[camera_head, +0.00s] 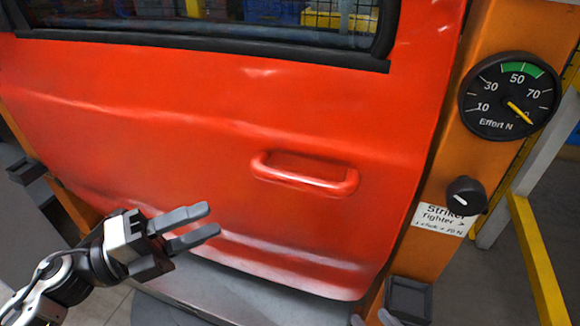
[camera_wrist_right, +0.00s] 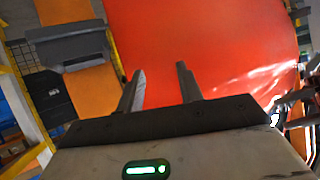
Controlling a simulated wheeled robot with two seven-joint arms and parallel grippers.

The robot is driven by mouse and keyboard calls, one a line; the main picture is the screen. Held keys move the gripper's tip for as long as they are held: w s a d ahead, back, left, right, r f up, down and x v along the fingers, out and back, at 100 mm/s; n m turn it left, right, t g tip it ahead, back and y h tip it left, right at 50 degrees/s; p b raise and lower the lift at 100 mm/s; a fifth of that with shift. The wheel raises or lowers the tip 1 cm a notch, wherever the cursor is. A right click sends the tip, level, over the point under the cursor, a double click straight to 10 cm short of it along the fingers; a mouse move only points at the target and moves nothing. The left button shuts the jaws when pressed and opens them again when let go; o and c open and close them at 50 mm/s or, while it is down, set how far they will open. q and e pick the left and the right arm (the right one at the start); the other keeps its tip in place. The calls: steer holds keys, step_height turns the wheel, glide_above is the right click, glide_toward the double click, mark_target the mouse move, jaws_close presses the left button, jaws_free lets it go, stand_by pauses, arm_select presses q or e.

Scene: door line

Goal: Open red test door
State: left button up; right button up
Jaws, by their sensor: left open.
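The red test door (camera_head: 150,130) fills the middle of the head view and looks closed against its orange frame. Its red handle (camera_head: 303,178) is a horizontal bar over a recess, right of the door's middle. My left gripper (camera_head: 212,219) is open and empty, below and left of the handle and apart from it. My right gripper (camera_head: 372,319) only just shows at the bottom edge of the head view. In the right wrist view my right gripper (camera_wrist_right: 161,80) is open, with nothing between its fingers, facing the red door (camera_wrist_right: 225,50).
On the right orange post (camera_head: 450,120) sit an effort gauge (camera_head: 510,95) with its yellow needle past the green band, a black knob (camera_head: 466,196) and a striker label (camera_head: 444,219). A dark block (camera_head: 408,299) is low on the post. A yellow rail (camera_head: 540,260) stands at right.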

mark_target(290, 186)
arm_select(q)
steer(key=p+x, duration=0.2)
steer(key=x, duration=1.2)
steer(key=shift+w+d+p, duration=0.2)
steer(key=shift+d+p, duration=0.1)
steer(key=shift+d, duration=0.05)
arm_select(e)
steer(key=shift+r, duration=0.45)
